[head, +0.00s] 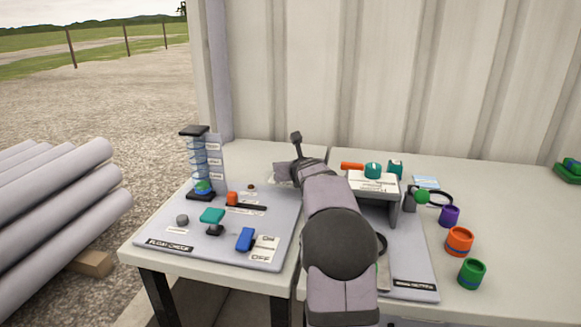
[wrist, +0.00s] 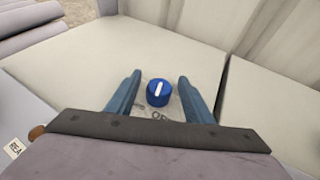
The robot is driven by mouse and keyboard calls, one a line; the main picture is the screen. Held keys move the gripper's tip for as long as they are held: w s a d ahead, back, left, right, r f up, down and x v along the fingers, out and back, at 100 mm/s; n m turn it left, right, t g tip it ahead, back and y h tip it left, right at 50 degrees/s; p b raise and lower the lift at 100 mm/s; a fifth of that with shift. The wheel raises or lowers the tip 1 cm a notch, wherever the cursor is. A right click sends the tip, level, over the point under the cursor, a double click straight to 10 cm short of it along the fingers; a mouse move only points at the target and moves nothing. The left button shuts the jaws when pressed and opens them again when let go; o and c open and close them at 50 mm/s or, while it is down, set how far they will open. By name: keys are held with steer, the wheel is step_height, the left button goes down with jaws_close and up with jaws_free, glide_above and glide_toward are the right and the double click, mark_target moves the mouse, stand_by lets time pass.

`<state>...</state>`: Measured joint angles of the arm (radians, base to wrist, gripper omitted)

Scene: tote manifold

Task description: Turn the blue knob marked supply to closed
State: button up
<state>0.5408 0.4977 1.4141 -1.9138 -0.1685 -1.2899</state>
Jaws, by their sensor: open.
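The blue knob (wrist: 158,92) shows in the wrist view, round, with a white pointer line on top that runs nearly up and down in the picture. A small label beside its near side is partly visible, but I cannot read it in full. My gripper (wrist: 160,76) is open, with one blue finger on each side of the knob and a visible gap to both. I cannot tell how high the fingertips are above it. In the head view my arm and gripper hide the knob.
The left panel (head: 170,240) holds a clear column (head: 198,160), a teal block (head: 212,215) and a blue rocker switch (head: 244,239). Right of my arm stand a raised box (head: 362,184) with knobs, a purple cup (head: 449,216), an orange cup (head: 459,241) and a green cup (head: 471,273).

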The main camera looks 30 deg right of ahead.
steer(key=c, duration=1)
steer(key=shift+c, duration=0.2)
steer(key=shift+a+r+m+g+h+p, duration=0.1)
steer(key=shift+m+g+h+p, duration=0.3)
steer(key=shift+m+h+p, duration=0.5)
steer(key=m+h+p, duration=0.1)
steer(key=p, duration=0.1)
steer(key=m+g+h+p, duration=0.1)
steer(key=p, duration=0.1)
steer(key=m+g+h+p, duration=0.1)
steer(key=p, duration=0.1)
steer(key=shift+w+a+r, duration=0.1)
steer(key=shift+r, duration=0.15)
steer(key=m+g+h+p, duration=0.2)
steer(key=m+g+p, duration=0.1)
steer(key=p, duration=0.1)
steer(key=shift+f+p, duration=0.15)
steer(key=shift+p, duration=0.25)
steer(key=shift+f+m+g+h+p, duration=0.1)
steer(key=shift+m+g+h+p, duration=0.3)
steer(key=shift+m+g+p, duration=0.35)
steer(key=shift+f+p, duration=0.1)
steer(key=shift+p, duration=0.2)
